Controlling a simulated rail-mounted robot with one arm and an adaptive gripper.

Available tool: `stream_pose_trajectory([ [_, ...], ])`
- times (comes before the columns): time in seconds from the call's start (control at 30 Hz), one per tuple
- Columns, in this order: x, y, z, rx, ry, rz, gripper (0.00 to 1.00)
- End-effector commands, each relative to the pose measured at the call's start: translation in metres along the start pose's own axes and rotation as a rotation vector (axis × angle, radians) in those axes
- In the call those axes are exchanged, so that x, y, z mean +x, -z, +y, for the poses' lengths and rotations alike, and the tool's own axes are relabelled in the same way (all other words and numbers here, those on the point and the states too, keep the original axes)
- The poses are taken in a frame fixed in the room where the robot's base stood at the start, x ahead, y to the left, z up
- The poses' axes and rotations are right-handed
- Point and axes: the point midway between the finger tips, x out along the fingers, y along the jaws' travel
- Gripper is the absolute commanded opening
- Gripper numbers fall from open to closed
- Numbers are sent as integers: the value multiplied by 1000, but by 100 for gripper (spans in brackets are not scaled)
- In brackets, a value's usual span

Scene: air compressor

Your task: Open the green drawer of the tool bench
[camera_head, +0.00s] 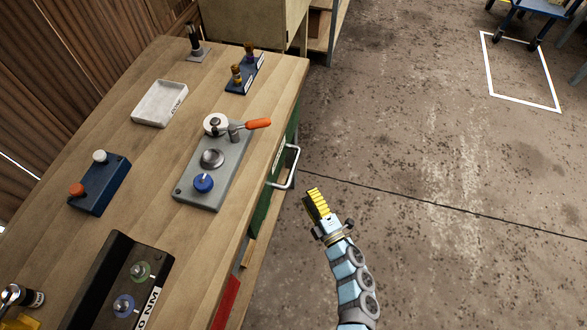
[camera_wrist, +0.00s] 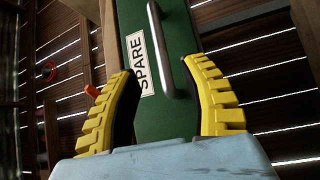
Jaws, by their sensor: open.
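The green drawer (camera_head: 268,200) is in the side of the wooden tool bench (camera_head: 222,262), and its front looks flush with the bench side. A metal bar handle (camera_head: 291,168) stands out from it. In the wrist view the green drawer front (camera_wrist: 165,118) carries a white "SPARE" label (camera_wrist: 139,64), with the handle (camera_wrist: 160,45) beside the label. My gripper (camera_head: 312,201) has yellow ribbed fingers and is open and empty, just off the bench side near the handle. In the wrist view my gripper (camera_wrist: 170,95) has one finger on each side of the handle's near end; contact cannot be told.
On the bench top are a grey plate with an orange-handled lever (camera_head: 258,124), a white tray (camera_head: 160,103) and a blue box (camera_head: 99,185).

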Motion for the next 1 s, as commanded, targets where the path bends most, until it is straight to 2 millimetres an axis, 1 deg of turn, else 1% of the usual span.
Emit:
stream_pose_trajectory([
  [0.03,11,0,0,0,-5,3,45],
  [0.1,24,1,1,0,-6,3,45],
  [0.4,74,0,1,-1,-5,2,45],
  [0.5,86,0,1,-1,-4,2,45],
  [0.73,103,0,1,1,-4,2,45],
  [1.0,106,1,1,1,-2,1,45],
])
